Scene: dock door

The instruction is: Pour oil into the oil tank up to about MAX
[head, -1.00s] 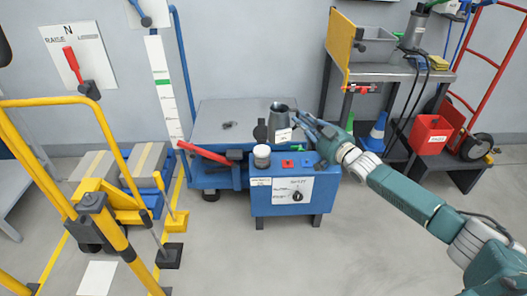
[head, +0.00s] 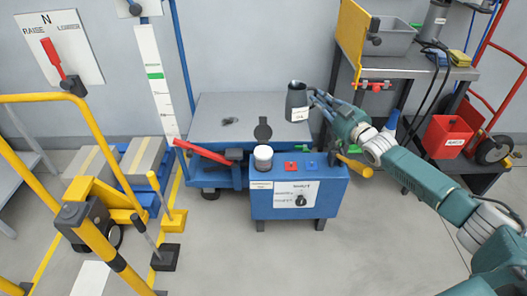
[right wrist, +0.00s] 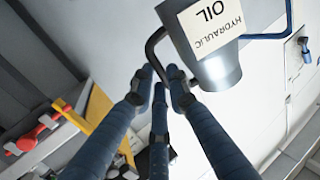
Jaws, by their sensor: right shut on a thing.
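My right gripper (head: 316,104) is shut on a dark grey oil jug (head: 297,102) with a white label. The jug looks about upright, raised above and right of the white cylindrical oil tank (head: 263,158) on the blue unit (head: 297,200). A black round lid (head: 262,130) shows just behind the tank. The oil level and MAX mark are too small to read. In the right wrist view my fingers (right wrist: 160,85) meet at the jug's handle. The jug (right wrist: 205,35) shows its "HYDRAULIC OIL" label there, upside down. My left gripper is not in view.
A blue lift table (head: 222,120) with a grey top stands behind the unit. A red lever (head: 203,152) is left of the tank. Yellow rails (head: 50,101) stand at left. A shelf (head: 405,70) and red bin (head: 446,137) are at right.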

